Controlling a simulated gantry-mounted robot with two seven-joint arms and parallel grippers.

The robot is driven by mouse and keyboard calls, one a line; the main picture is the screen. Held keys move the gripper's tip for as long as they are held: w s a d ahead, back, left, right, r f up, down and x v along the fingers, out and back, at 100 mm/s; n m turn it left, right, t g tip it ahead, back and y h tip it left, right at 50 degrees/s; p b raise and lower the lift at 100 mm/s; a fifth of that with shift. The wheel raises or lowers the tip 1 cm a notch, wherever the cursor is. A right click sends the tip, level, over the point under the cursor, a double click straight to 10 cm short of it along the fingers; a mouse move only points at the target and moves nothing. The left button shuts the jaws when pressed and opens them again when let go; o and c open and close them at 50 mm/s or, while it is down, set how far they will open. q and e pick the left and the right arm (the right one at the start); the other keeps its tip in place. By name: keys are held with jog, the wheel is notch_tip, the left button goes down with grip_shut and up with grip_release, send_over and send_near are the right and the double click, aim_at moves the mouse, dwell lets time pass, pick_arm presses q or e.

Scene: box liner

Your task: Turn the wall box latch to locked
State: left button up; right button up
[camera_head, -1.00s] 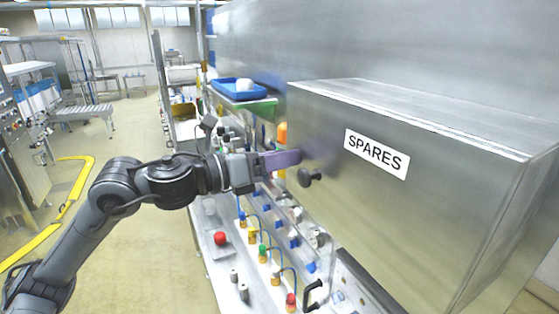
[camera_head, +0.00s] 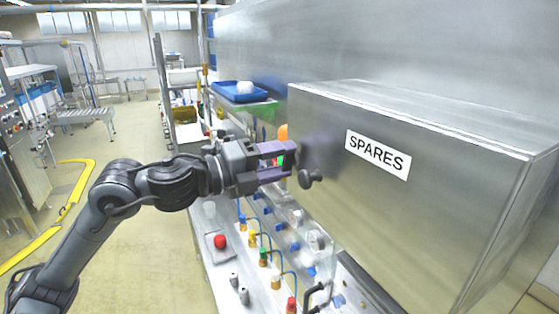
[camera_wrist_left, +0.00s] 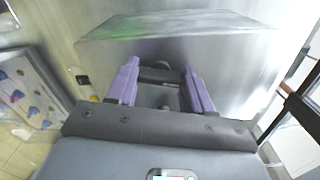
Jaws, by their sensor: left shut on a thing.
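The wall box (camera_head: 430,220) is a large grey metal box with a SPARES label (camera_head: 377,155), at the right in the head view. My left gripper (camera_head: 292,160) reaches its front face from the left. Its purple fingers are shut on the latch, which the fingertips mostly hide in the head view. A black round knob (camera_head: 311,178) stands out of the face just below the fingertips. In the left wrist view, the box (camera_wrist_left: 180,45) lies ahead, with dark hardware between the fingers (camera_wrist_left: 160,75). I cannot read the latch's angle. My right gripper is out of view.
A blue tray (camera_head: 238,92) with a white item sits on a shelf beyond the box. Below the gripper is a bench with a red button (camera_head: 220,241) and several coloured fittings. The floor at left is open, with a yellow line (camera_head: 70,190).

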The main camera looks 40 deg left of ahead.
pick_arm(q)
jog(key=shift+n, duration=1.6)
jog(key=o, duration=1)
jog(key=shift+o, duration=0.2)
jog(key=b+v, duration=0.7)
jog(key=v, duration=0.3)
jog(key=shift+s+a, duration=0.15)
jog(key=shift+s, duration=0.2)
